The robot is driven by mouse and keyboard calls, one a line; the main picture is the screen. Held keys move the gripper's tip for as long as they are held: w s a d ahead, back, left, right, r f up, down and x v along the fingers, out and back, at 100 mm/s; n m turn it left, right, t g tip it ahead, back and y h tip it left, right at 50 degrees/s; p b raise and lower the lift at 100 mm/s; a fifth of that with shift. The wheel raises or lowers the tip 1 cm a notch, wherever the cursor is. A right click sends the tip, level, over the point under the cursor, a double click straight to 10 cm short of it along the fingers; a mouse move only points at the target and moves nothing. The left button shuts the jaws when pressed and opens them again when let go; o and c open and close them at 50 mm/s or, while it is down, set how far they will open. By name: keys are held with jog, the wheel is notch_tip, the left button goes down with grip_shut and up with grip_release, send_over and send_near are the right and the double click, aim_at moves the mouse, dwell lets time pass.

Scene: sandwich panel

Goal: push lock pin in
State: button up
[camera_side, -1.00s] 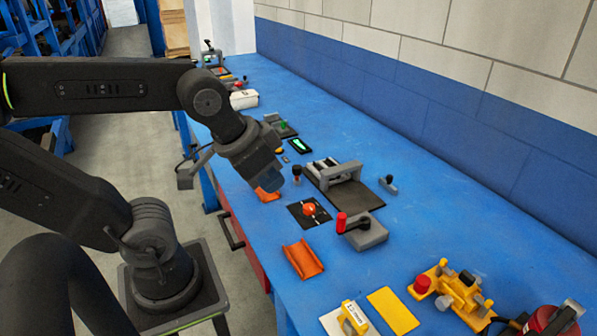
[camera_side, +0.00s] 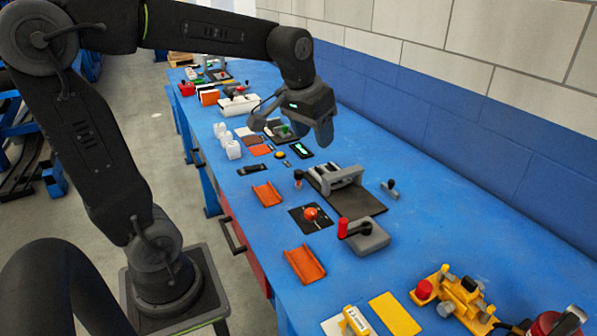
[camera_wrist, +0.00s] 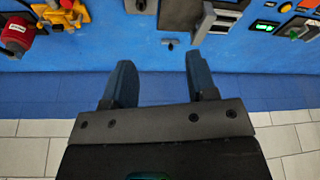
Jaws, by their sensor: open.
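My gripper (camera_side: 322,138) is raised above the blue bench, toward its wall side, with empty jaws. In the wrist view its two blue fingers (camera_wrist: 160,78) stand wide apart. A small grey piece with a dark knob (camera_side: 391,188) lies alone near the wall; it shows just beyond the fingertips in the wrist view (camera_wrist: 170,42). A small upright dark-topped peg (camera_side: 298,177) stands left of a grey clamp fixture (camera_side: 345,175) with a dark plate. I cannot tell which of these small pieces, if any, is the lock pin.
A grey block with a red-handled lever (camera_side: 366,238), a black plate with a red knob (camera_side: 311,215) and orange trays (camera_side: 304,264) stand nearby. A yellow fixture (camera_side: 452,292) is at the front right. The strip of bench along the wall is mostly bare.

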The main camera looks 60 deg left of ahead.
jog(key=shift+o, duration=0.3)
jog(key=w+a+f+n+g, duration=0.1)
jog(key=w+a+f, duration=0.1)
jog(key=w+a, duration=0.3)
jog(key=shift+w+a+n, duration=0.35)
jog(key=shift+a+n, duration=0.05)
jog(key=shift+a, duration=0.75)
jog(key=n+g+h, duration=0.1)
jog(key=n+g, duration=0.1)
jog(key=n, duration=0.2)
send_near(299, 171)
notch_tip(299, 171, down, 10)
jog(key=shift+r, duration=0.15)
jog(key=shift+c, duration=0.4)
grip_shut()
